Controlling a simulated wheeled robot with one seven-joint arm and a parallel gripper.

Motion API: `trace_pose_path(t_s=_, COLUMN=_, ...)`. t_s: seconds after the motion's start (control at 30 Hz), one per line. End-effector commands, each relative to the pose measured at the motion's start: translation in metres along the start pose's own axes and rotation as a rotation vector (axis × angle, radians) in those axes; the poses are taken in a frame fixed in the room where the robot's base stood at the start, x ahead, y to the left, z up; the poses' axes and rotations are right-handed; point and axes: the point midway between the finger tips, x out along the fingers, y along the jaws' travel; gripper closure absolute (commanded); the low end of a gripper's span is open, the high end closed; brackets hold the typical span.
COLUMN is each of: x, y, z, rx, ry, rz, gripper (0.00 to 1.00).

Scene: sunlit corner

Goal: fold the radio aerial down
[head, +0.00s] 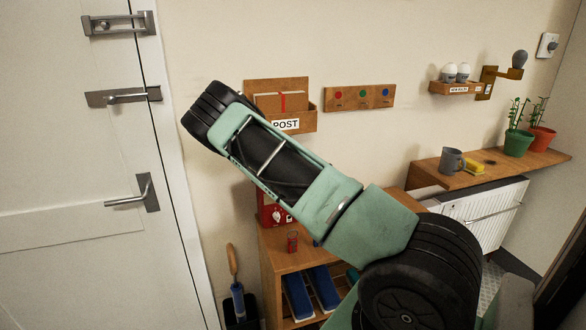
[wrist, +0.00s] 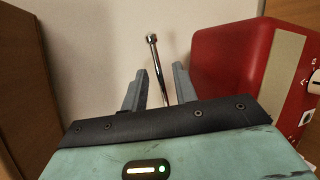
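The red radio (wrist: 232,58) stands at the right in the wrist view. In the head view only a red strip of it (head: 267,208) shows on the low shelf, mostly behind my arm. Its aerial (wrist: 154,52) is a thin chrome rod with a small knob on top, standing up with a slight lean to the left. My gripper (wrist: 159,70) is open, its two grey fingers on either side of the aerial in the picture. I see no clear contact. The aerial's lower end is hidden behind my gripper's body. My gripper is hidden in the head view.
The post rack (head: 305,120) hangs on the wall above. A white door (head: 70,180) is at left. A mug (head: 452,161) stands on the ledge (head: 430,179) at right.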

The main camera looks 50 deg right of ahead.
Motion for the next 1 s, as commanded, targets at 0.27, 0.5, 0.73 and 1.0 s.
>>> trace_pose_path(t_s=0.27, x=-0.040, y=-0.002, z=-0.003, rx=0.001, ry=0.002, rz=0.001, gripper=0.71)
trace_pose_path(t_s=0.5, x=-0.098, y=-0.002, z=-0.003, rx=0.001, ry=0.003, rz=0.001, gripper=0.71)
trace_pose_path(t_s=0.73, x=-0.146, y=-0.002, z=-0.002, rx=0.001, ry=0.002, rz=0.000, gripper=0.71)
trace_pose_path(t_s=1.0, x=-0.171, y=0.000, z=0.000, rx=0.001, ry=0.001, rz=0.000, gripper=0.71)
